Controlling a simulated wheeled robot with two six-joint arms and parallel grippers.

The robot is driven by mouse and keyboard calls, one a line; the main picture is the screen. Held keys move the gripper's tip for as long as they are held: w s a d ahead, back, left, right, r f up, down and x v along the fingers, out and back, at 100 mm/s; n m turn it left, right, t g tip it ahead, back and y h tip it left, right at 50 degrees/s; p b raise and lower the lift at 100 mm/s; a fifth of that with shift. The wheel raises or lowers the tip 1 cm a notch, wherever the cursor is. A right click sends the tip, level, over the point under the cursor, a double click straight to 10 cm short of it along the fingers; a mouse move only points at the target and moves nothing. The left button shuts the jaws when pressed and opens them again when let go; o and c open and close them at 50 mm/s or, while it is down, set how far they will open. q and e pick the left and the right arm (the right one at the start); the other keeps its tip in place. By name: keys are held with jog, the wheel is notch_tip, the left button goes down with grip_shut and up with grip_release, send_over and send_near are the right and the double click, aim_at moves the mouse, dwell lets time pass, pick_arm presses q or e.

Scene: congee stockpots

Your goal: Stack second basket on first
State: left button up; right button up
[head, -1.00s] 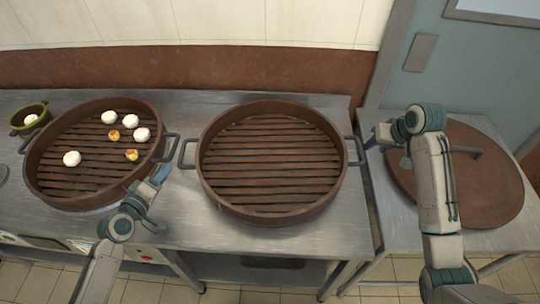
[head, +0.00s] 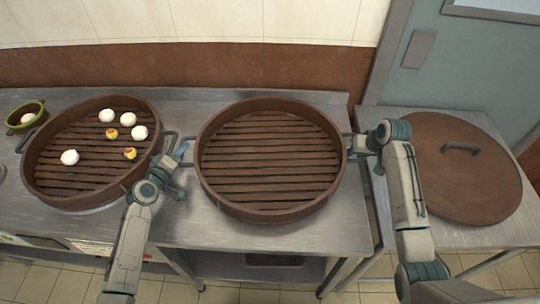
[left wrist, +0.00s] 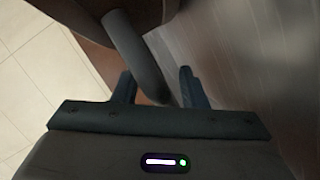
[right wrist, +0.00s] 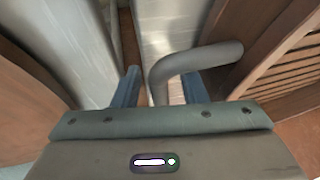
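The second basket (head: 270,205), round, brown, slatted and empty, sits on the steel counter in the middle of the head view. The first basket (head: 60,195), holding white buns and small yellow pieces, stands to its left. My left gripper (head: 182,153) is at the second basket's left handle; in the left wrist view the dark handle (left wrist: 128,45) reaches between the open fingers (left wrist: 157,88). My right gripper (head: 360,142) is at its right handle; in the right wrist view the bent grey handle (right wrist: 205,55) passes between the open fingers (right wrist: 158,90).
A round brown lid (head: 465,185) lies on a separate steel table at the right. A small green bowl (head: 26,117) with a white bun stands at the far left. The counter (head: 240,235) is bare in front of the second basket.

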pick_arm(q)
jog(key=shift+c, duration=0.2)
pick_arm(e)
jog(key=shift+c, duration=0.2)
pick_arm(q)
grip_shut()
pick_arm(e)
grip_shut()
dwell(0.7)
pick_arm(q)
jog(key=shift+r, duration=0.1)
pick_arm(e)
jog(key=shift+r, duration=0.1)
